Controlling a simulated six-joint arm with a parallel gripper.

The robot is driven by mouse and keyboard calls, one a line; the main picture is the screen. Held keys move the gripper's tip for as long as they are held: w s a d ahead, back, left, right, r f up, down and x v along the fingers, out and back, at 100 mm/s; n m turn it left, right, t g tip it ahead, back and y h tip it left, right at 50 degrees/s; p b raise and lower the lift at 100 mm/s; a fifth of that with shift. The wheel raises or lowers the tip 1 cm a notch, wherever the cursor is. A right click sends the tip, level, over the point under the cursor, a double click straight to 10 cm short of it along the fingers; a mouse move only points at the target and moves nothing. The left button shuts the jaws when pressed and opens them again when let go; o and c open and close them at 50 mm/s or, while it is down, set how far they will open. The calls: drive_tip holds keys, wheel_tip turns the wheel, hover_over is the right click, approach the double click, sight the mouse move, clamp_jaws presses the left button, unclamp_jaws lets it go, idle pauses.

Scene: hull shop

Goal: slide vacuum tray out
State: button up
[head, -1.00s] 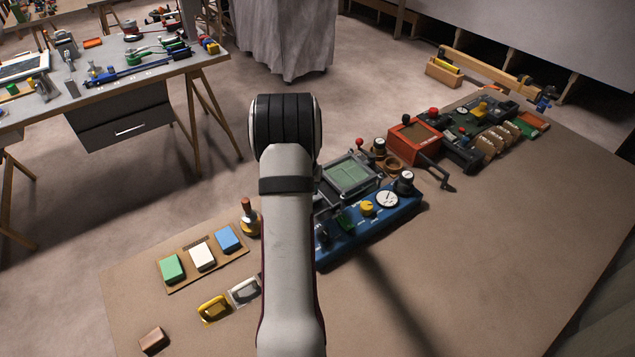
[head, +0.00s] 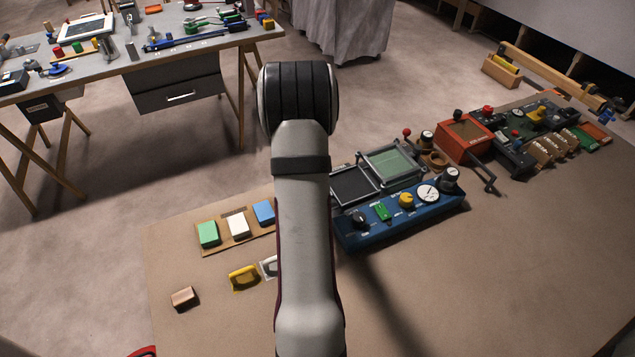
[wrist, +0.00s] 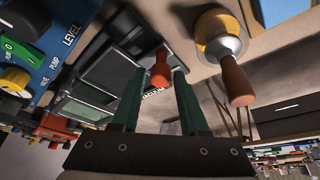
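Behind the blue console (head: 402,216) lie a dark framed flat tray (head: 353,186) and a grey frame with a green panel (head: 392,164). In the wrist view a dark framed unit (wrist: 105,78) shows beside the console (wrist: 30,40). A red knob (wrist: 160,68) stands at its edge. My gripper (wrist: 159,74) has two green fingers spread, with the knob between their tips and a small gap on each side. In the head view my arm hides the gripper.
A wooden-handled tool with a brass ball (wrist: 225,45) stands close right of my fingers. A board with green, white and blue blocks (head: 238,240) lies left of my arm. A red box with a crank (head: 466,138) stands to the right. The table's front right is clear.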

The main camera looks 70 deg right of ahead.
drive_tip(key=v, duration=1.5)
drive_tip(key=shift+a+r, duration=0.25)
drive_tip(key=shift+r, duration=0.1)
drive_tip(key=w+a+r+n+t+y, duration=0.1)
drive_tip(key=w+a+n+y, duration=0.15)
drive_tip(key=a, duration=1.05)
drive_tip(key=w+a+r+n+y, duration=0.15)
drive_tip(key=w+a+n, duration=0.25)
drive_tip(key=a, duration=0.9)
drive_tip(key=s+a+n+y, duration=0.1)
drive_tip(key=s+a+n, duration=0.2)
drive_tip(key=s+a, duration=0.2)
drive_tip(key=s+a+n+g+y, duration=0.1)
drive_tip(key=s+a+n, duration=0.2)
drive_tip(key=a, duration=0.8)
drive_tip(key=shift+s+f, duration=0.15)
drive_tip(key=shift+s, duration=0.7)
